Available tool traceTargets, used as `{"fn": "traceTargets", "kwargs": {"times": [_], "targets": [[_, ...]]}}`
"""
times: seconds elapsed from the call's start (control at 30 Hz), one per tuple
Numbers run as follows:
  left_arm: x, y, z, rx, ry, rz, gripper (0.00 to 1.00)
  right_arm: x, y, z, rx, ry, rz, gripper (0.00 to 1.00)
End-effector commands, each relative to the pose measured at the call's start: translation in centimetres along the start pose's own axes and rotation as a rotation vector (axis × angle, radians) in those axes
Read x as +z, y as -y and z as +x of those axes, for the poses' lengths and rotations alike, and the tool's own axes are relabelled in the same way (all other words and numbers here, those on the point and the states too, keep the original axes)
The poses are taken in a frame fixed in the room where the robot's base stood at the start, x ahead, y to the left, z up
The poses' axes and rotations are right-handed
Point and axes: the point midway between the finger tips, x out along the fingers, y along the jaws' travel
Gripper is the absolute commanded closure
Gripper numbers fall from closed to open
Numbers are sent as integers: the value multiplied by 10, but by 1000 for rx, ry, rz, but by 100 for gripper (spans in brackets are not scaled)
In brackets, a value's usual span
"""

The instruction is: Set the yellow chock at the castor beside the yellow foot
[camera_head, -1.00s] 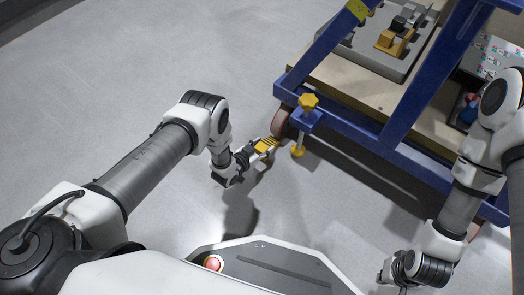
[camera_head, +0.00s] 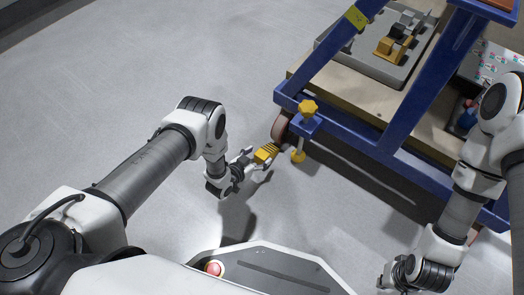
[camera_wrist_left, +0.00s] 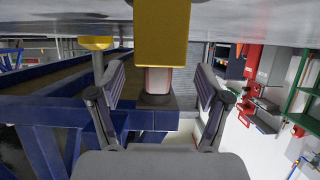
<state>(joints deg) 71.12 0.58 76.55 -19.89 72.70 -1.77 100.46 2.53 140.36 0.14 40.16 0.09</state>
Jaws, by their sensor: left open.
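The yellow chock (camera_head: 266,153) is on the floor at the castor (camera_head: 281,125), beside the yellow foot (camera_head: 298,156) under the blue frame. I cannot tell whether it touches the wheel. My left gripper (camera_head: 256,164) is open just behind the chock on its lower-left side. In the left wrist view, the chock (camera_wrist_left: 163,35) shows at the top centre between the two spread fingers (camera_wrist_left: 160,88), apart from both. The castor (camera_wrist_left: 158,80) is partly hidden behind it, and the foot (camera_wrist_left: 97,43) is to the left. My right gripper (camera_head: 388,278) is low at right, its fingers unclear.
The blue-framed cart (camera_head: 350,141) fills the upper right, with a grey plate (camera_head: 352,52) and a yellow-and-black fixture on it. A yellow knob (camera_head: 308,108) stands above the foot. The floor to the left is clear.

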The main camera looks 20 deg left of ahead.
Motion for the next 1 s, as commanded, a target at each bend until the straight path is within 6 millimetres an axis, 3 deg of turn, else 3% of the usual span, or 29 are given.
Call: {"fn": "traceTargets", "kwargs": {"times": [0.03, 0.1, 0.3, 0.43, 0.67, 0.77, 0.87, 0.97, 1.0], "targets": [[-7, 0, -17, -1, 5, -1, 23, 0, 0, -16, 0, 1, -2, 100], [-8, 1, -36, -2, 4, -2, 23, 1, 1, -27, 0, 2, -4, 100], [-4, 0, -80, -1, 3, -1, 23, 2, 1, -46, -1, 5, -8, 100], [-2, 0, -91, 0, 1, 0, 23, 2, 1, -49, -1, 5, -8, 100], [-1, 0, -93, -1, 10, -2, 23, 2, 1, -48, -1, 5, -7, 100], [0, 0, -103, -22, 116, -34, 23, 2, 1, -48, -1, 5, -7, 100], [3, -5, -141, -70, 369, -108, 23, 2, 1, -48, -1, 5, -7, 100], [0, -18, -216, -129, 691, -204, 23, 2, 1, -48, -1, 5, -7, 100], [-4, -25, -252, -153, 814, -240, 23, 2, 1, -48, -1, 5, -7, 100]]}}
